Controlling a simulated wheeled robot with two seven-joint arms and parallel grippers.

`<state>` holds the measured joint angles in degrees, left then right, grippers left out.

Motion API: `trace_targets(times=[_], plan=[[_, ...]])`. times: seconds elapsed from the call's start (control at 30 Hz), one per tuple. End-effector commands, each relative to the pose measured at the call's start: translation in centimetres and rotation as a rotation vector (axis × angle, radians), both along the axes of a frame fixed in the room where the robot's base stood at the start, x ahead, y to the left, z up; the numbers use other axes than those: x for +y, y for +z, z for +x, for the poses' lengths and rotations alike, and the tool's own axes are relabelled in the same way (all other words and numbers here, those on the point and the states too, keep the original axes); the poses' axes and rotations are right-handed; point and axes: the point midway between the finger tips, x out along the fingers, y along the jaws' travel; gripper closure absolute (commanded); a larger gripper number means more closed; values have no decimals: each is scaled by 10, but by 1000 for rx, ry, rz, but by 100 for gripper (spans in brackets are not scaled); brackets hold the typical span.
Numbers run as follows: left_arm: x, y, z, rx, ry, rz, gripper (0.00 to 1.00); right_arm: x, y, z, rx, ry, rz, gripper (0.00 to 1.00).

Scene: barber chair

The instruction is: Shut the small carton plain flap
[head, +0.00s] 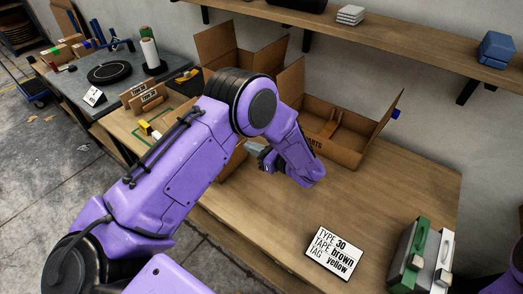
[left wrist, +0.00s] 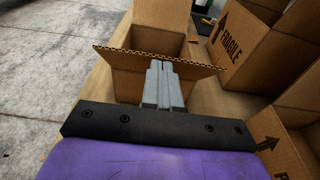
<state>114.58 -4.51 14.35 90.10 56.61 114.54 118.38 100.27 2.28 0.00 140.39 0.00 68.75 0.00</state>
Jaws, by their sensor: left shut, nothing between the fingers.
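The small carton (left wrist: 122,85) stands open in the left wrist view. One flap (left wrist: 160,14) stands up at its far side. A plain brown flap (left wrist: 205,69) spreads outward on the near side, its corrugated edge toward me. My left gripper (left wrist: 160,64) is shut and empty, its grey fingers overlapping the middle of that near flap. I cannot tell whether they touch it. In the head view the left gripper (head: 265,158) points left, and my arm hides most of the small carton. My right gripper is not in view.
A large open carton (head: 350,147) stands to the right of the left gripper, another open carton (head: 212,45) behind. A shelf (head: 400,40) runs above.

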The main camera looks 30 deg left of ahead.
Motion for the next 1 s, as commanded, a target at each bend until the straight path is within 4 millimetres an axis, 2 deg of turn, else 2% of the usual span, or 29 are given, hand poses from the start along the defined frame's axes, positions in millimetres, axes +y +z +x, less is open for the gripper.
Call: trace_targets(times=[0.43, 1.0], plan=[[3, 2, 0, 0, 0, -5, 100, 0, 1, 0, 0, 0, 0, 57], [7, 11, 3, 8, -7, -107, 100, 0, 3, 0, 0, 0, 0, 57]])
